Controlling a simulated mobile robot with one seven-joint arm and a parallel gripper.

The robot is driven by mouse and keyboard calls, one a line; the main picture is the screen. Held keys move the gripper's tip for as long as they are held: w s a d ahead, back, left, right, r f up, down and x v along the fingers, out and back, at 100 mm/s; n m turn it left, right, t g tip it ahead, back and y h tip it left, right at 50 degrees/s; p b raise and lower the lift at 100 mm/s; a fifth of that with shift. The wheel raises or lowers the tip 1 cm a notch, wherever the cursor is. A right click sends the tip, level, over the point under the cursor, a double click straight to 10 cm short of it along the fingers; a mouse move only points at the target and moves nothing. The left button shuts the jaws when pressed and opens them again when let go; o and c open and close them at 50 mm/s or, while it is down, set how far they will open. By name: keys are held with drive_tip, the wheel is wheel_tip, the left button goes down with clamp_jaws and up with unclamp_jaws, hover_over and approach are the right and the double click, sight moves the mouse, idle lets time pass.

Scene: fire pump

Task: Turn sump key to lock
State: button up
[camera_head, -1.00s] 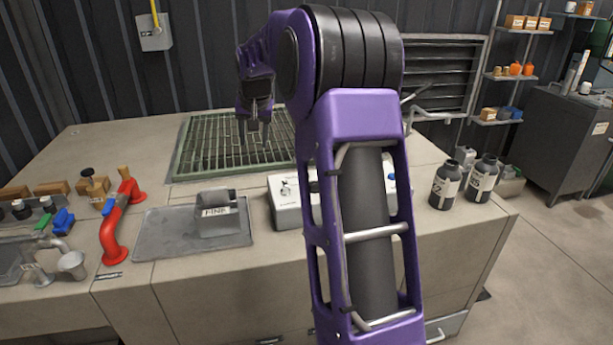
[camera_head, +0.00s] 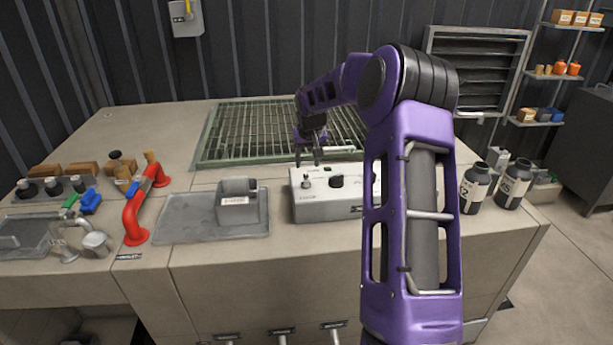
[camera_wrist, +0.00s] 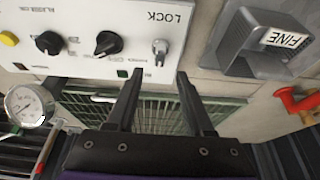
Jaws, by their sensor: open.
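The sump key (camera_wrist: 160,50) is a small silver key switch on the white control box (camera_wrist: 75,12), close to the upside-down LOCK marking. In the head view, the key (camera_head: 306,183) stands at the left end of the box top (camera_head: 330,206). My gripper (camera_head: 308,163) is just behind and above that end of the box. In the wrist view, my gripper (camera_wrist: 158,76) is open and empty, its two dark fingers pointing toward the key. The key lies just beyond the gap between the fingertips, apparently untouched. Its exact turn angle is hard to read.
Black knobs (camera_wrist: 109,43) sit beside the key. A grey bin marked FINE (camera_wrist: 270,40) stands on a tray next to the box. A green grate (camera_head: 240,135) lies behind. A red pipe (camera_head: 137,210) rises at left; dark bottles (camera_head: 475,187) stand at right.

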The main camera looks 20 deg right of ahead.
sight(306, 176)
drive_tip(key=x, duration=0.7)
drive_tip(key=shift+w+f, duration=0.2)
drive_tip(key=shift+f, duration=0.1)
clamp_jaws()
